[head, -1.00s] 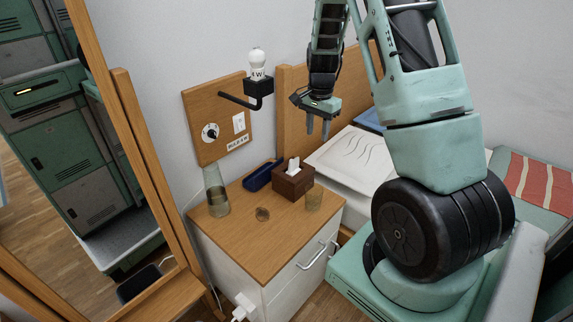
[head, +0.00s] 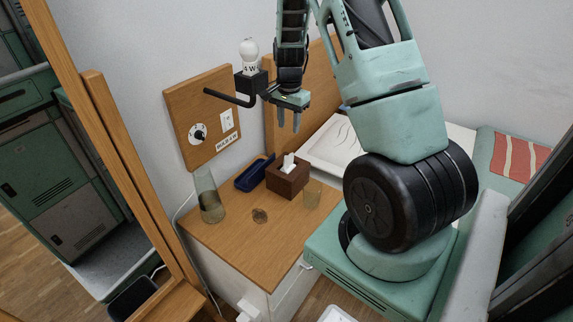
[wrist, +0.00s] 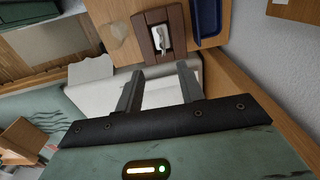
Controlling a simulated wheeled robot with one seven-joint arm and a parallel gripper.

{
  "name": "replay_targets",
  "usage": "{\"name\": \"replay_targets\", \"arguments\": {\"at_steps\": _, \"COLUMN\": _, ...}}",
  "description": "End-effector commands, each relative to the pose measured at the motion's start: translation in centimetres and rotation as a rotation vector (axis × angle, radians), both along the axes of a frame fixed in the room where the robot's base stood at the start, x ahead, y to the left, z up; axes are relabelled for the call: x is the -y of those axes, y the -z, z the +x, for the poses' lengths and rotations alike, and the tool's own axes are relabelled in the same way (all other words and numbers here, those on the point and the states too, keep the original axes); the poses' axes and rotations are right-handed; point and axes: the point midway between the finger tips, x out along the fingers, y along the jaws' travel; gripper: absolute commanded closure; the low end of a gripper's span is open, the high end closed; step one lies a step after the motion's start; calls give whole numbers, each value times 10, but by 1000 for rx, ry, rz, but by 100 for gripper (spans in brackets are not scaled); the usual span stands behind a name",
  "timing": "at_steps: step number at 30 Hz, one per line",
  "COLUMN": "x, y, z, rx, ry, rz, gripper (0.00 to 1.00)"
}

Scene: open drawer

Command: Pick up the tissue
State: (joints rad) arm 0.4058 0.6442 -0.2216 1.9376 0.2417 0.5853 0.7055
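A white tissue (head: 289,162) sticks up from the slot of a brown wooden tissue box (head: 288,180) on the wooden top of the bedside cabinet (head: 240,243). My gripper (head: 288,123) is in the air above the box, pointing down, apart from it. In the wrist view the tissue (wrist: 162,40) shows in the box's slot, beyond the fingertips. My gripper's two fingers (wrist: 157,75) are apart with nothing between them.
A blue tray (head: 253,174) lies left of the box and a glass (head: 312,192) stands at its right. A tall glass vase (head: 208,195) and a small round item (head: 260,215) are also on top. A black wall bracket (head: 236,97) with a light bulb is near my gripper.

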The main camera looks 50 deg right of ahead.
Motion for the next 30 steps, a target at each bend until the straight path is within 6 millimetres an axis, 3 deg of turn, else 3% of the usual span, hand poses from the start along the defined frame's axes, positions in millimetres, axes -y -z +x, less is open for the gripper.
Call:
{"name": "replay_targets", "arguments": {"at_steps": 3, "x": 0, "y": 28, "z": -1, "rx": -5, "ry": 2, "rz": 3, "gripper": 62}}
{"name": "replay_targets", "arguments": {"at_steps": 10, "x": 0, "y": 73, "z": -1, "rx": -3, "ry": 1, "rz": 3, "gripper": 62}}
{"name": "replay_targets", "arguments": {"at_steps": 20, "x": 0, "y": 101, "z": 0, "rx": -2, "ry": 1, "rz": 1, "gripper": 62}}
{"name": "replay_targets", "arguments": {"at_steps": 30, "x": 1, "y": 143, "z": 3, "rx": -1, "ry": 0, "rz": 1, "gripper": 62}}
